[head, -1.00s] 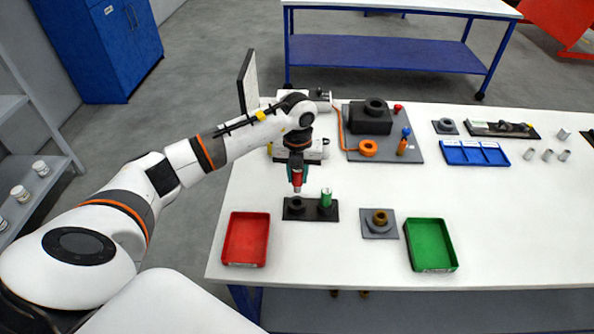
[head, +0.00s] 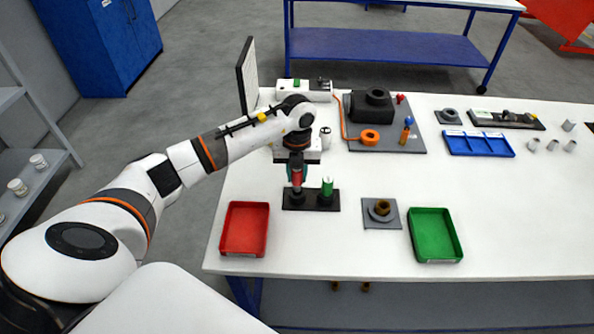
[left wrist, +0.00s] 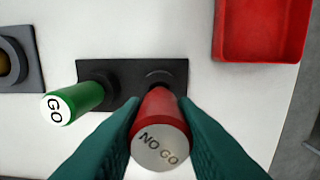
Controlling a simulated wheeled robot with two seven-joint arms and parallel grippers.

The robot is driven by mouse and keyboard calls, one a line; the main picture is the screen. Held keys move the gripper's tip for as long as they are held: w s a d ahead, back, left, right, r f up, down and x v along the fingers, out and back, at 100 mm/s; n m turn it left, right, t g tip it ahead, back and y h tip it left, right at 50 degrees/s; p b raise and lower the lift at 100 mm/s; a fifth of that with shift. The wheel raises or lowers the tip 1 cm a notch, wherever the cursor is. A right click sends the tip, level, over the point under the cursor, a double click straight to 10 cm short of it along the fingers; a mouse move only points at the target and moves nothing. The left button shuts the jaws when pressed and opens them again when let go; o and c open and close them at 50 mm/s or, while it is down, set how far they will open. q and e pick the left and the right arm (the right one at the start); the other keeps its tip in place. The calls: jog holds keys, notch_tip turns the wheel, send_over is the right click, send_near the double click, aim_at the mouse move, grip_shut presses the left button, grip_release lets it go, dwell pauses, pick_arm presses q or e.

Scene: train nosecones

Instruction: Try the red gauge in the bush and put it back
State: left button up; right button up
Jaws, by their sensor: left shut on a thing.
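The red gauge (left wrist: 158,130), marked NO GO on its end, is held between the fingers of my left gripper (left wrist: 160,150). In the head view the left gripper (head: 297,176) is over the left socket of the black gauge stand (head: 311,204). The red gauge's lower end is at or just above that socket; I cannot tell how far it is in. The green GO gauge (head: 327,187) stands upright in the stand's right socket. The bronze bush (head: 382,207) sits in a holder on the grey plate (head: 369,222), right of the stand. My right gripper is not in view.
A red tray (head: 226,240) lies at the front left and a green tray (head: 455,238) right of the bush plate. A grey board with a black block (head: 371,107) and a blue divided tray (head: 480,151) stand further back. The table's right front is clear.

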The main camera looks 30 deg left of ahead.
aim_at(297, 181)
pick_arm(q)
jog(key=shift+f+b, duration=1.05)
jog(key=shift+f, duration=0.55)
jog(key=o, duration=1.1)
notch_tip(297, 181, up, 12)
jog(key=shift+r+b, duration=0.1)
jog(key=shift+b, duration=0.9)
